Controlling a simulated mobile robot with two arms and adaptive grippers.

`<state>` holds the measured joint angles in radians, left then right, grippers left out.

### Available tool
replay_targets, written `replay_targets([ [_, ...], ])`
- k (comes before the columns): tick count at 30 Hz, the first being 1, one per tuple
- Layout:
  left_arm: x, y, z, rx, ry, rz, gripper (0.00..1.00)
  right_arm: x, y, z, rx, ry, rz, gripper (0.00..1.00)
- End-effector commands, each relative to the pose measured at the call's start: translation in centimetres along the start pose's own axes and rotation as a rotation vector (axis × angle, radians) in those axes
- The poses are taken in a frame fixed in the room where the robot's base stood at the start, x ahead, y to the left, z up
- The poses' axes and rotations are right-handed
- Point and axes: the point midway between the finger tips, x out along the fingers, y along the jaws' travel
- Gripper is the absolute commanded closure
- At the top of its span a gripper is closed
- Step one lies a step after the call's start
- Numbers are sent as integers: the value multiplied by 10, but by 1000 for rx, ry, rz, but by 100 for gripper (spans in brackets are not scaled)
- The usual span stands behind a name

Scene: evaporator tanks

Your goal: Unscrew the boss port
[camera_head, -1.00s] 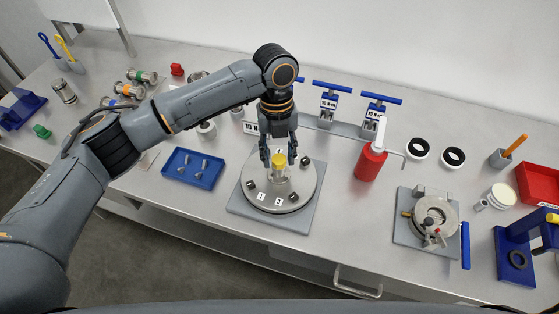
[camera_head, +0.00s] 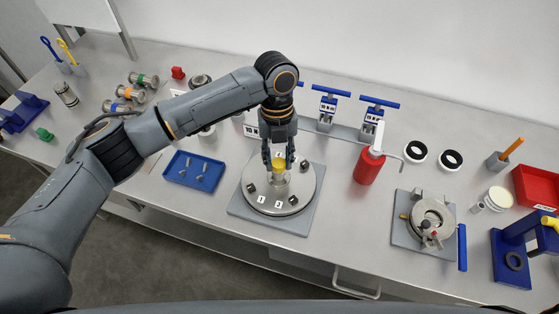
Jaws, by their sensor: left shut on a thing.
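The boss port, a short fitting with a yellow top (camera_head: 279,167), stands upright at the middle of a round metal plate (camera_head: 262,210) with several dark blocks and numbered labels. My left gripper (camera_head: 279,162) points down over the plate, its fingers on both sides of the yellow top and shut on it. The fingers and wrist hide part of the fitting. The round plate rests on a square grey base (camera_head: 298,223). My right gripper is not in view.
A blue tray (camera_head: 171,174) with small metal parts lies left of the plate. A red bottle (camera_head: 369,167) stands to the right. Blue-handled clamps (camera_head: 327,104) stand behind. A metal fixture (camera_head: 432,218) sits farther right. The bench front before the plate is clear.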

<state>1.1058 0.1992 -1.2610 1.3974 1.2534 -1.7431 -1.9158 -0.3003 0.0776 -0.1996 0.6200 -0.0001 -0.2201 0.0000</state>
Motion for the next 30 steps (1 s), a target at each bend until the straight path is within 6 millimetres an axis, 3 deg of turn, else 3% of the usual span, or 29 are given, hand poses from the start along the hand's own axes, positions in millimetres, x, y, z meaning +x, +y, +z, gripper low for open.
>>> replay_targets([
  [1, -5, 0, -2, -44, 4, -8, 100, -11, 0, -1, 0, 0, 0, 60],
  [7, -4, 1, -2, -219, 3, -39, 100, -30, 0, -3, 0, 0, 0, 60],
  [21, 0, 1, 0, -304, 1, -55, 100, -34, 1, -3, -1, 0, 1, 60],
  [30, -5, 2, -2, -518, 4, -93, 100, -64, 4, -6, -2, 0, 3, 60],
])
